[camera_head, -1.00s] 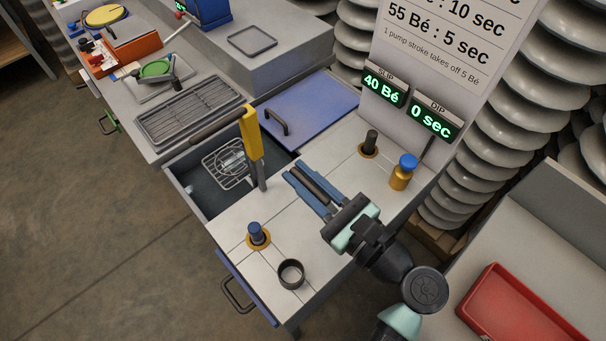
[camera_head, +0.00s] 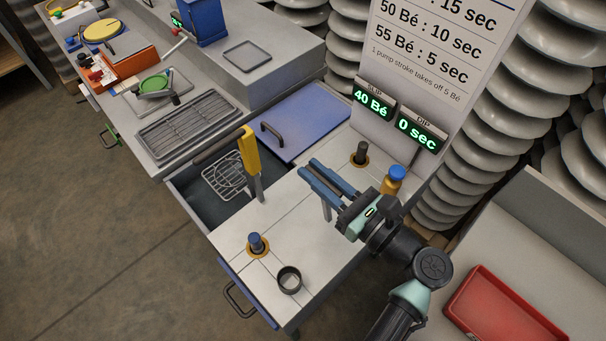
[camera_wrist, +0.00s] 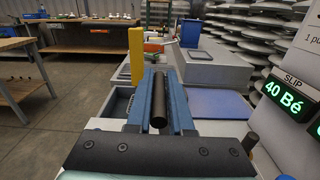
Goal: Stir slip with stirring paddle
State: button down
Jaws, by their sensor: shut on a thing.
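My gripper (camera_head: 308,166) is shut on a dark round handle (camera_wrist: 159,100), which lies between its two blue fingers in the wrist view. I take this as the stirring paddle; a short grey piece (camera_head: 326,209) shows below the fingers in the head view, probably its lower part. The gripper is above the pale counter (camera_head: 290,225), to the right of the open dark tank (camera_head: 202,202). A wire rack (camera_head: 222,181) is in the tank; the slip surface is hard to make out. The slip display (camera_head: 373,104) reads 40 Bé.
A yellow upright piece (camera_head: 248,150) stands at the tank's edge. A blue lid (camera_head: 305,115) lies behind the tank. A blue-topped knob (camera_head: 256,243), a dark ring (camera_head: 289,280), a dark peg (camera_head: 360,152) and a gold bottle (camera_head: 392,182) stand on the counter. The dip display (camera_head: 417,133) reads 0 sec.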

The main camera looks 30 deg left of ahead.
jog(key=w+d+f+m, duration=0.1)
jog(key=w+d+m, duration=0.3)
jog(key=w, duration=0.6)
jog(key=shift+w+m, duration=0.25)
jog(key=shift+m, duration=0.95)
jog(key=shift+f, duration=0.15)
jog(key=c, duration=0.8)
grip_release()
jog(key=shift+w, duration=0.1)
jog(key=shift+c, duration=0.2)
jog(key=b+v, duration=0.1)
jog(key=v, duration=1.2)
jog(key=shift+b, duration=0.3)
